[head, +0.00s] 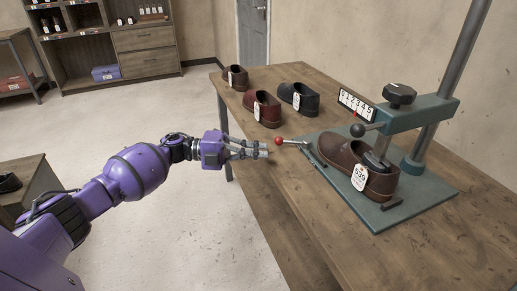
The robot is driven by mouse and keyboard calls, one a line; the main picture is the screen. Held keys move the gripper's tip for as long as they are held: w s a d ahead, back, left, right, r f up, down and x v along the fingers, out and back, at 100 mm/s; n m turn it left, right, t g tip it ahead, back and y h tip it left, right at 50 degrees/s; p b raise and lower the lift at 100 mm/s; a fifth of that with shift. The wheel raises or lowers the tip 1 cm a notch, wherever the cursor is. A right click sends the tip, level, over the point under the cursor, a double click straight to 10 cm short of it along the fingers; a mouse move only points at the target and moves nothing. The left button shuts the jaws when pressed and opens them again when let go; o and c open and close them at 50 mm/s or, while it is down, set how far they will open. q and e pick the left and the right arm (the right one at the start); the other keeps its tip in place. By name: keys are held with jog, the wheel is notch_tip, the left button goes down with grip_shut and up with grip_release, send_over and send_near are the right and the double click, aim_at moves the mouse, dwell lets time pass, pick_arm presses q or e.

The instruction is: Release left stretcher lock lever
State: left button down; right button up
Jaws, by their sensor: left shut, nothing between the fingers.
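The shoe stretcher has a green base plate (420,207) on the wooden table. A lever with a red ball (279,141) sticks out from the left side of the base, its thin metal rod lying nearly level. A second lever with a black ball (358,130) sits higher, below the number scale. A brown shoe (343,154) with a white tag is on the stretcher. My left gripper (266,150) is shut and empty, its fingertips just left of the red ball and slightly lower in the picture; I cannot tell if they touch. My right gripper is out of view.
Dark shoes stand toward the back of the table: a brown one (236,78), a reddish one (262,109) and a black one (299,98). A black knob (400,94) and grey post (447,80) rise above the base. The table's front-left part is clear.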

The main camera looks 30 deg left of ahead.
pick_arm(q)
jog(key=w+a+b+v, duration=0.1)
jog(key=w+v, duration=0.1)
jog(key=v, duration=0.7)
jog(key=shift+s+a+b, duration=0.25)
jog(key=shift+a+b, duration=0.1)
jog(key=shift+a, duration=0.05)
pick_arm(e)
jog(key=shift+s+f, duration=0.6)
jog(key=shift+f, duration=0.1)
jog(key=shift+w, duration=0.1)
